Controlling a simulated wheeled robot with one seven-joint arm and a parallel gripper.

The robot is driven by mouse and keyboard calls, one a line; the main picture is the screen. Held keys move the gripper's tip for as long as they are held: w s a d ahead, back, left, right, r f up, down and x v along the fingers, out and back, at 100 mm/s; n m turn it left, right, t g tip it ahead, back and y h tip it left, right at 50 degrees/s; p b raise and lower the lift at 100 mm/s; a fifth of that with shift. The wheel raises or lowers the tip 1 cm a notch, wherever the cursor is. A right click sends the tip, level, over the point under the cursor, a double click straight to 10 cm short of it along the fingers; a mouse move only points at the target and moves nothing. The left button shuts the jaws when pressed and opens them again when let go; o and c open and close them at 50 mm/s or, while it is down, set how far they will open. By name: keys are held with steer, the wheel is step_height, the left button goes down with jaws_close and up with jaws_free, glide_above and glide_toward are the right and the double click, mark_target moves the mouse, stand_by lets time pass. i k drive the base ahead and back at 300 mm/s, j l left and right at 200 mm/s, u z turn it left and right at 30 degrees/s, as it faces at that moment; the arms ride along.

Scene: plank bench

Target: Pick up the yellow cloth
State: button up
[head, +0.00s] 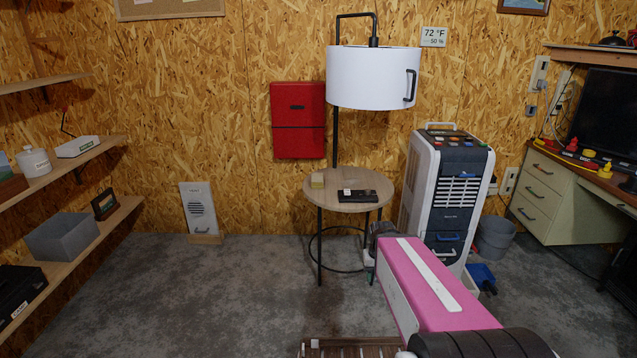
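My pink arm reaches in from the lower right. The dark end of my arm, with my gripper (378,231), is in front of the table's right side, lower in the picture than the yellow thing and to its right. They are apart. The fingers are not clear enough to show whether they are open.
The round table (339,205) also holds a dark flat box (366,196) with a small white item on it. A lamp (373,78) stands behind the table. A white and dark cooler unit (446,190) stands at right. Wall shelves (105,147) line the left. Grey floor (230,275) is open left of the table.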

mark_target(317, 178)
steer(key=i+j+z, duration=0.1)
steer(key=j, duration=0.2)
steer(key=i+j, duration=0.15)
steer(key=j, duration=0.15)
steer(key=i+j+z, duration=0.15)
steer(key=j, duration=0.5)
steer(key=i+z, duration=0.05)
steer(key=i, duration=0.05)
